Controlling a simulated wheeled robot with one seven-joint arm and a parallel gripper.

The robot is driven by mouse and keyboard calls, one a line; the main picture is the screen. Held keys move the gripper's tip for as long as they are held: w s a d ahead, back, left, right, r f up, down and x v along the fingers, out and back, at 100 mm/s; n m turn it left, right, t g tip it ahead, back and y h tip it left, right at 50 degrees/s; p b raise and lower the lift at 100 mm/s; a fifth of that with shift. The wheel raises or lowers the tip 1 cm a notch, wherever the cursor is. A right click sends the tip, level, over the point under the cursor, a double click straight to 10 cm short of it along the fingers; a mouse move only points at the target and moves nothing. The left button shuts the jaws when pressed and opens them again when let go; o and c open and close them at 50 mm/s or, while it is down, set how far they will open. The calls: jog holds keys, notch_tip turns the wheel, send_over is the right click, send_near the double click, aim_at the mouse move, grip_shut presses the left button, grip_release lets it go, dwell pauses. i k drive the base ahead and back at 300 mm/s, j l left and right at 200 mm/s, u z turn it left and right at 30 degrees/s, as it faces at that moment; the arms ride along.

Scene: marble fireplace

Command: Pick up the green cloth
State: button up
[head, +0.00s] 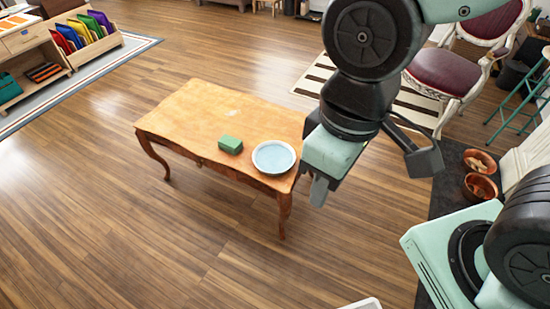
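The green cloth (230,144) looks like a small folded block. It lies on the wooden table (190,110), close to the table's front edge and just left of a bowl. My gripper (319,192) hangs in the air to the right of the table and of the cloth, pointing down. It is apart from the cloth. Only one finger shows clearly below the pale green gripper body, so I cannot tell whether it is open or shut. Nothing is seen hanging from it.
A white-rimmed bowl (274,157) with a light blue inside stands right beside the cloth. A red-seated chair (448,72) and copper pots (480,186) are at the right. A shelf with colourful folders (84,30) is at upper left. Wooden floor (130,230) is clear around the table.

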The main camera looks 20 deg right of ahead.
aim_at(229, 143)
jog(key=j+z, duration=0.1)
jog(key=z, duration=0.4)
jog(key=i+j+z, duration=0.25)
jog(key=j+z, duration=0.25)
jog(key=j, duration=0.25)
jog(key=i+j+z, duration=0.1)
jog(key=j+z, duration=0.15)
jog(key=j, duration=0.15)
jog(key=i+j, duration=0.1)
jog(key=j, duration=0.8)
jog(key=i+j+z, duration=0.1)
jog(key=j, duration=0.8)
